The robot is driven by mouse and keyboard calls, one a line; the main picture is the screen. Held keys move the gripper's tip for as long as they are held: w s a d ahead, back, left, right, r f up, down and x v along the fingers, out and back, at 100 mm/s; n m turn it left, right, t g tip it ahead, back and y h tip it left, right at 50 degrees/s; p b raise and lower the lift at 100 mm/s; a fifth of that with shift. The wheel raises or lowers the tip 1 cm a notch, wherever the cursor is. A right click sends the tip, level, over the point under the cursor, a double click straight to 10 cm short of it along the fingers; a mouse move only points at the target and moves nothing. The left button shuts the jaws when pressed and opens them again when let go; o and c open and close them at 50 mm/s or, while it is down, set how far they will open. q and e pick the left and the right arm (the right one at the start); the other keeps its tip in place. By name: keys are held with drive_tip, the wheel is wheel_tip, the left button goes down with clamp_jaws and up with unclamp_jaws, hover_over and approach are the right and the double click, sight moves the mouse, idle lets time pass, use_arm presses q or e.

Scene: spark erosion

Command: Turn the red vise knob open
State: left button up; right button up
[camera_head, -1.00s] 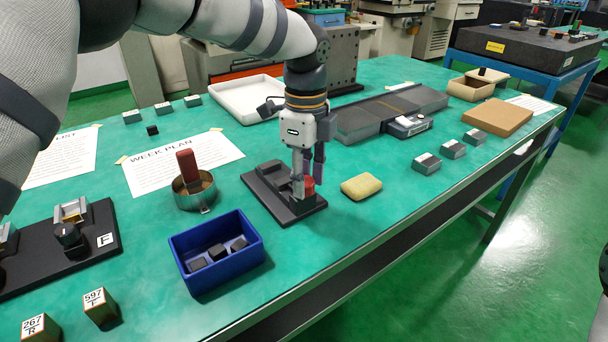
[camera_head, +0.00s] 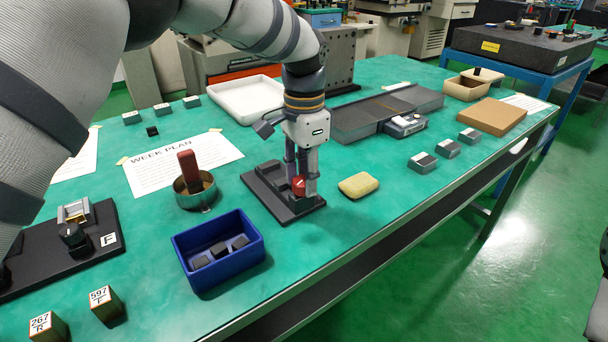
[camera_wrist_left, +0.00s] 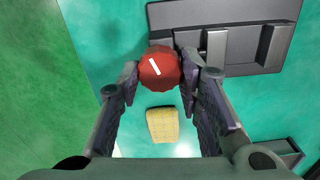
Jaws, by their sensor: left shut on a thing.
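The red vise knob (camera_head: 299,187) sits at the front end of a dark vise on a black base plate (camera_head: 300,208) on the green table. In the left wrist view the red knob (camera_wrist_left: 160,68) is faceted, with a white line mark slanting on its face. My left gripper (camera_head: 302,184) points down over it, and its fingers are shut on the knob from both sides. The fingertips (camera_wrist_left: 160,80) also show on either side of the knob in the left wrist view. The vise body (camera_wrist_left: 235,45) lies beyond the knob. My right gripper is not in view.
A yellow sponge (camera_head: 358,185) lies close to the right of the vise. A blue bin (camera_head: 217,252) with dark blocks stands at the front left. A metal cup (camera_head: 195,192) with a brown-handled tool stands left of the vise. A grey plate (camera_head: 375,115) lies behind.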

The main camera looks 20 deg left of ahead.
sight(303, 179)
use_arm(q)
drive_tip(key=n, duration=0.7)
drive_tip(key=shift+a+f, duration=0.1)
drive_tip(key=n, duration=0.6)
drive_tip(key=shift+n, duration=0.3)
idle(0.4)
drive_tip(key=o, duration=1.2)
drive_tip(key=shift+c, duration=0.2)
wheel_tip(303, 179, up, 12)
